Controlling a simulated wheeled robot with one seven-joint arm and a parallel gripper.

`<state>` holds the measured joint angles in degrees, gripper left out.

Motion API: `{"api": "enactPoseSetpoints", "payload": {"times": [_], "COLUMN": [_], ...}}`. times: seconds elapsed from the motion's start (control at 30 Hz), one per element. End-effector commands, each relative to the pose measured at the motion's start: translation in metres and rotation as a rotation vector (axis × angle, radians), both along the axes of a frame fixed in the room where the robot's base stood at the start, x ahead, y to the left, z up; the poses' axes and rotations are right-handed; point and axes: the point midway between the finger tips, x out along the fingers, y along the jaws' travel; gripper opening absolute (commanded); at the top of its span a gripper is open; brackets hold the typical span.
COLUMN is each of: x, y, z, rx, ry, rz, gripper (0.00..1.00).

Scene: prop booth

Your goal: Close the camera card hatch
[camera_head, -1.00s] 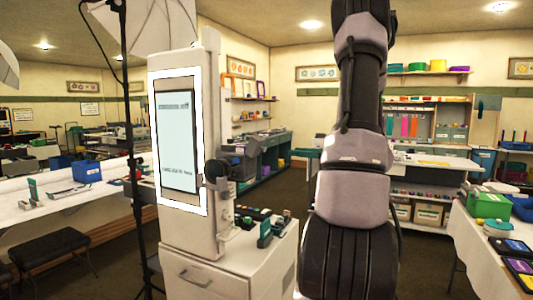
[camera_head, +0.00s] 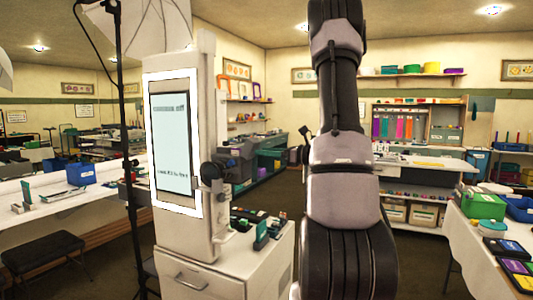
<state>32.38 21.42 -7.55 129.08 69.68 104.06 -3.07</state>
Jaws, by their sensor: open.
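A white booth column (camera_head: 207,100) stands left of centre with a lit screen (camera_head: 172,140) on its front. A dark, round, camera-like device (camera_head: 211,172) is fixed on the column's right side, at the height of the screen's lower part. It is small here, and I cannot make out a card hatch on it or whether one is open. My arm rises through the middle of the picture, right of the booth and apart from it. I cannot make out my gripper's fingers.
The column stands on a white drawer cabinet (camera_head: 205,279) with small dark and green items (camera_head: 262,232) on top. A black light stand (camera_head: 130,150) is close on the left, beside a stool (camera_head: 43,250). A white table (camera_head: 462,235) with bins stands right. Dark floor lies between.

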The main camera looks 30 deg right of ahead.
Motion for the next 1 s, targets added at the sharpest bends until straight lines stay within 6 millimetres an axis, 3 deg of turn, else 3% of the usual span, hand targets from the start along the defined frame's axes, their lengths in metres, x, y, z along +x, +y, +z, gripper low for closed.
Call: {"api": "enactPoseSetpoints", "payload": {"times": [0.03,0.17,0.2,1.0], "x": [-0.0001,-0.0002,-0.0002,-0.0003], "y": [-0.0001,-0.0003,-0.0003,-0.0006], "z": [0.0001,0.0002,0.0002,0.0004], "rx": [0.000,0.000,0.000,0.000], "ry": [0.000,0.000,0.000,-0.001], "rz": [0.000,0.000,0.000,-0.001], "gripper": [0.54,0.04,0.00,0.00]}}
